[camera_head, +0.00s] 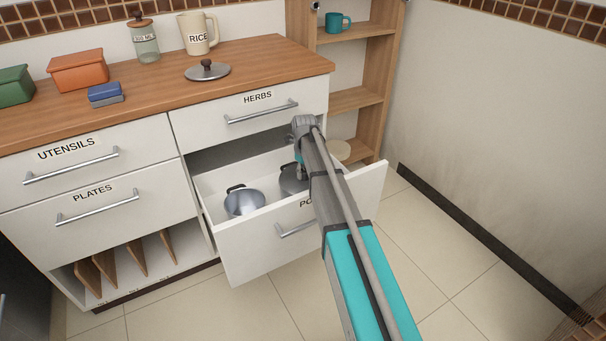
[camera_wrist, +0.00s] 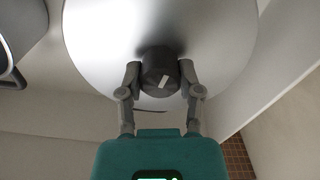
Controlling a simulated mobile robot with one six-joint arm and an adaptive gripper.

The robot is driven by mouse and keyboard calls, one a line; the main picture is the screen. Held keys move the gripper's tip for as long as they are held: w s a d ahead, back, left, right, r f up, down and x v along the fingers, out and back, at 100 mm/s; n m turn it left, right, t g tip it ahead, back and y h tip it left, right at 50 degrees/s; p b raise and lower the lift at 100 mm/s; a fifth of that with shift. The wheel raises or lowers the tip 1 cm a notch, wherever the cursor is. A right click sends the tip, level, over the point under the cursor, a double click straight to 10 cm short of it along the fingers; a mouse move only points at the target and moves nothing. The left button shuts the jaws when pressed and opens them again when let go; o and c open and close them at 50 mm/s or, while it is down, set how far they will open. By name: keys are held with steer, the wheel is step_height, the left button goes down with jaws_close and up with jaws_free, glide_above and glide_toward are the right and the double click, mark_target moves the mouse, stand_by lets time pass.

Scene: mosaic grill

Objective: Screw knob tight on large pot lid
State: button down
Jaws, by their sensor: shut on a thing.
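A dark round knob (camera_wrist: 158,62) with a white mark on its top sits at the middle of the large pot lid (camera_wrist: 100,40) in the wrist view. My gripper (camera_wrist: 161,78) is shut on the knob, one finger on each side. In the head view the large pot with its lid (camera_head: 289,181) is in the open drawer, partly hidden behind my arm. The knob cannot be made out there. Whether any gap is left under the knob cannot be told.
The open drawer (camera_head: 260,243) also holds a smaller open pot (camera_head: 244,202) to the left, its rim showing in the wrist view (camera_wrist: 22,30). A separate small lid (camera_head: 207,71) lies on the wooden counter (camera_head: 150,85). A shelf (camera_head: 362,98) stands behind right.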

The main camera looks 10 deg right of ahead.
steer(key=shift+m, duration=0.5)
steer(key=shift+c, duration=1)
jaws_free()
steer(key=shift+s+r+n+p, duration=0.3)
steer(key=shift+s+r+p, duration=0.1)
steer(key=shift+r+p, duration=0.25)
steer(key=s+r+n+p, duration=1.4)
steer(key=r+n+p, duration=0.1)
steer(key=r+p, duration=0.3)
steer(key=s+a+r+n+p, duration=0.1)
steer(key=s+r+n+p, duration=1.3)
steer(key=r+p, duration=0.4)
steer(key=shift+a+n, duration=0.25)
steer(key=shift+n, duration=0.35)
